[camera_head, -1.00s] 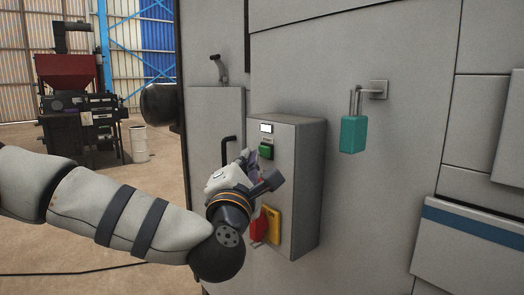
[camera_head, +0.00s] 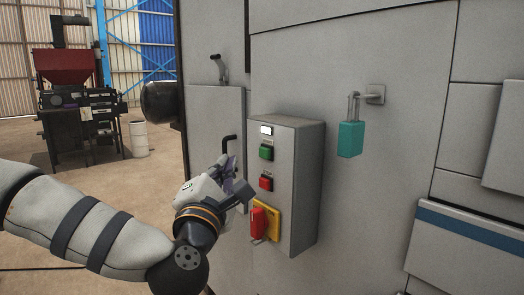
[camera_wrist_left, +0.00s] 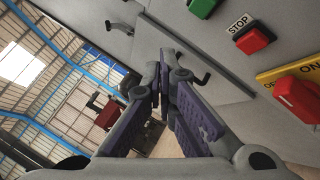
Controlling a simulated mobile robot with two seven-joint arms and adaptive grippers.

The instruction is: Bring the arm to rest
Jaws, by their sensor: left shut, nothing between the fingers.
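My left gripper (camera_head: 230,172) is shut and empty in the head view, just left of the grey control box (camera_head: 307,190) on the machine wall. In the left wrist view the two purple-grey fingers (camera_wrist_left: 165,80) come together at their tips. The box carries a green button (camera_head: 266,152), a red button (camera_head: 266,184) and a red rotary switch (camera_head: 258,222) on a yellow plate. In the left wrist view the red button reads STOP (camera_wrist_left: 254,38), and the red switch (camera_wrist_left: 299,98) sits at the right edge. My right gripper is not in view.
A teal padlock (camera_head: 351,138) hangs from a bracket right of the box. A black door handle (camera_head: 227,144) is close behind my gripper. A dark machine with a red hopper (camera_head: 68,65) and a white drum (camera_head: 139,139) stand further back. Open floor lies at left.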

